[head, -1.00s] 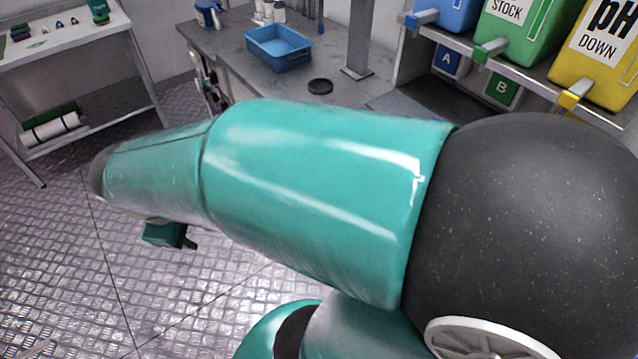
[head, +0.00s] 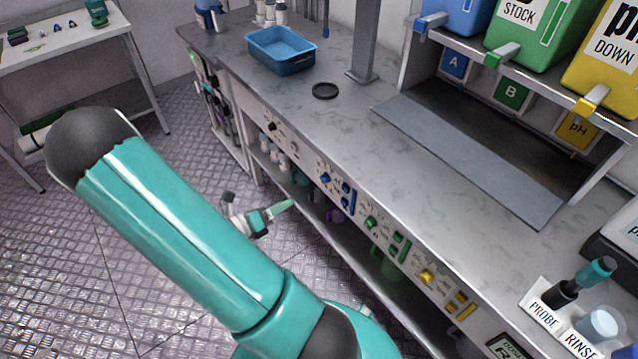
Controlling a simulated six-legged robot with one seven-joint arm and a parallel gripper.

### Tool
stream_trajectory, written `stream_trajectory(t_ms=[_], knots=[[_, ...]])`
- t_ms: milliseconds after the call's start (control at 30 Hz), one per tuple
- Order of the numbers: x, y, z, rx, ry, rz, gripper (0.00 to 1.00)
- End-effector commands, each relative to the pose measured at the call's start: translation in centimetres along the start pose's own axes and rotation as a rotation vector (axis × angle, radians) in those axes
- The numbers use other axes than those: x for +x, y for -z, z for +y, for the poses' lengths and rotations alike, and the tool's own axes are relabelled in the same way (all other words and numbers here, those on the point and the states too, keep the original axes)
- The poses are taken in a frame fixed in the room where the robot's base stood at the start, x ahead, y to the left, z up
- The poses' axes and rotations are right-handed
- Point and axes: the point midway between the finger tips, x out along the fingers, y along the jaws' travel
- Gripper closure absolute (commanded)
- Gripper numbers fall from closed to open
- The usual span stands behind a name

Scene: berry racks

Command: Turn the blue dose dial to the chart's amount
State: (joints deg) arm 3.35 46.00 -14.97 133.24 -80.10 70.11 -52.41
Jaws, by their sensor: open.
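The blue dose dial (head: 325,179) is a small knob on the bench's front panel, beside small blue parts (head: 348,195). Its scale and pointer are too small to read. My gripper (head: 266,210) is partly in view beyond my teal arm, left of and a little below the blue dial in the picture. It is open and looks apart from the dial, with one pale green fingertip pointing toward the panel. I cannot make out a dose chart.
The same panel carries a green dial (head: 371,222) and a yellow dial (head: 426,277). A blue tray (head: 281,50) and black disc (head: 325,90) sit on the bench top. A probe holder (head: 545,300) stands at the right. The floor left of the bench is open.

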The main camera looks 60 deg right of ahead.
Motion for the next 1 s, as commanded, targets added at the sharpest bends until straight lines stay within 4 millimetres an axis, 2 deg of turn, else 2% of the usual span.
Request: stream_trajectory(t_ms=[33,200,400,667,1000], knots=[[1.1,0.8,0.8,-0.103,0.015,-0.05,0.5],[4.2,2.9,3.6,-0.429,0.037,-0.213,0.5],[6.3,5.0,5.8,-0.682,0.046,-0.336,0.5],[7.9,5.1,6.4,-0.74,0.047,-0.362,0.5],[13.8,3.0,6.8,-0.737,0.048,-0.36,0.5]])
